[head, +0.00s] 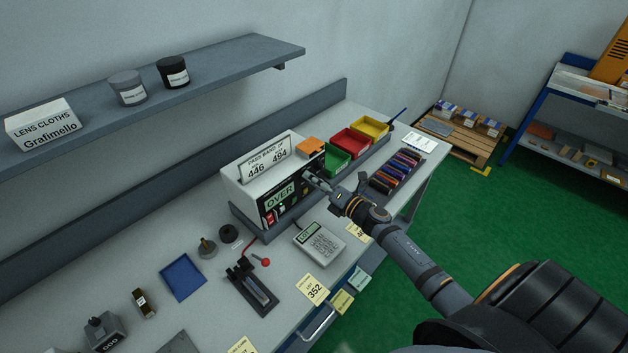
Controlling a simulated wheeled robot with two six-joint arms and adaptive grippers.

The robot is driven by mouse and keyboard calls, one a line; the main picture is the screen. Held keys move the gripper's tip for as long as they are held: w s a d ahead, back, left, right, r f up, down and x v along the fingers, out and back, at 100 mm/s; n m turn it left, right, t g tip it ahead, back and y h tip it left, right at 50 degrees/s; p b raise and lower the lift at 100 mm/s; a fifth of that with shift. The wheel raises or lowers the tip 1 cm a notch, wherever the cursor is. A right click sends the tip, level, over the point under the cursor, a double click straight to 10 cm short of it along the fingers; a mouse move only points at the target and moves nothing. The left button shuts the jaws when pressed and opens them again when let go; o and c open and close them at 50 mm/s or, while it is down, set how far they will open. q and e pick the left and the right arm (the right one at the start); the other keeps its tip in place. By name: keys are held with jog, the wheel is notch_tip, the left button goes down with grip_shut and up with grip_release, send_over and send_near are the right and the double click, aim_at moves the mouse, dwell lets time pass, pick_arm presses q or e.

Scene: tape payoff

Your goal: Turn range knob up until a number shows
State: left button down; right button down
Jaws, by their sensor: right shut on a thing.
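The bench meter (240,190) is a white box with a dark front panel, standing on the workbench. Its display (280,196) reads "OVER". A card on its top (266,158) reads "PASS BAND" with 446 and 494. My right gripper (312,178) reaches in from the right and is shut at the right part of the front panel, on the range knob. The knob itself is hidden by the fingers, so its setting cannot be read. My left gripper is not in view.
Green (338,158), red (354,143) and yellow (371,128) bins stand right of the meter. A rack of coloured pieces (397,173) lies near my right forearm. A calculator-like device (319,243) and a black lever tool (251,287) are in front. A shelf (215,68) hangs above.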

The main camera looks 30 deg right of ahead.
jog(key=c, duration=1)
grip_release()
jog(key=shift+c, duration=0.2)
jog(key=v, duration=1.2)
jog(key=shift+w, duration=0.1)
